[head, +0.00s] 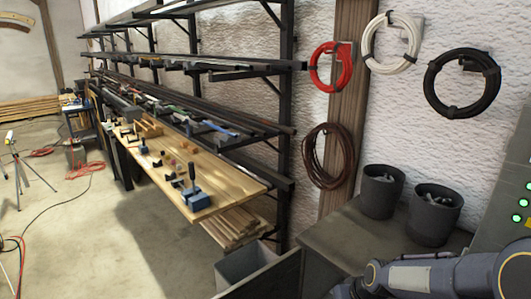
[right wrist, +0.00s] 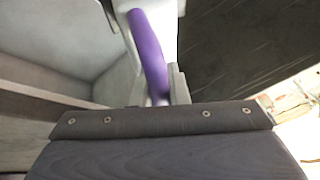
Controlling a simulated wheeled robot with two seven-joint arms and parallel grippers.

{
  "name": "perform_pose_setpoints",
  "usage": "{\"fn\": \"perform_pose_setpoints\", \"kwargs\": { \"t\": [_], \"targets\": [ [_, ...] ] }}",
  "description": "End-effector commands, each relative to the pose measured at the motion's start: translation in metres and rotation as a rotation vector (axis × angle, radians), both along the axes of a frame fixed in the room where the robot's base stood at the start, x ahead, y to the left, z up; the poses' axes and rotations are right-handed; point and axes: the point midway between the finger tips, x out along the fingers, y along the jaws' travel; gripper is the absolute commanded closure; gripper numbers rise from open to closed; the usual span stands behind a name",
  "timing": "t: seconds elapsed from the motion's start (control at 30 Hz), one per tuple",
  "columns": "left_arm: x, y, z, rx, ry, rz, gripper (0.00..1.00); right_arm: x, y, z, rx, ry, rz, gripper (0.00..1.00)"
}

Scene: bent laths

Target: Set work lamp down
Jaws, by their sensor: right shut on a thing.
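A curved purple bar (right wrist: 149,50) shows in the right wrist view, running down to my right gripper (right wrist: 172,90). The gripper is shut on it. I cannot tell from this part alone whether the bar belongs to the work lamp. Its lower end is hidden behind a dark plate with screws. In the head view my right arm comes in at the bottom right, and its gripper is out of the picture. A small lamp-like head on a tripod (head: 18,165) stands on the floor at the far left. My left gripper is not in view.
A wooden workbench (head: 232,182) with clamps and small parts runs along the rack. A grey counter (head: 335,240) with two dark bins (head: 381,192) is at the right. An open grey box (head: 245,265) stands below it.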

Motion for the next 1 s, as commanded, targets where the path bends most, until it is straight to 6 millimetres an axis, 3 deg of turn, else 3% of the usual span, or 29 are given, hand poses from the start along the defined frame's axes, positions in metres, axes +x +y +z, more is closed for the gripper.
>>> {"fn": "perform_pose_setpoints", "kwargs": {
  "t": [0.43, 1.0],
  "targets": [
    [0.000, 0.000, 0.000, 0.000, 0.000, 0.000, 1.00, -0.040, -0.007, -0.055, 0.000, -0.003, -0.030, 1.00],
    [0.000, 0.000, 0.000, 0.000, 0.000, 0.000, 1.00, -0.044, -0.006, -0.059, 0.002, -0.009, -0.028, 1.00]
  ]
}}
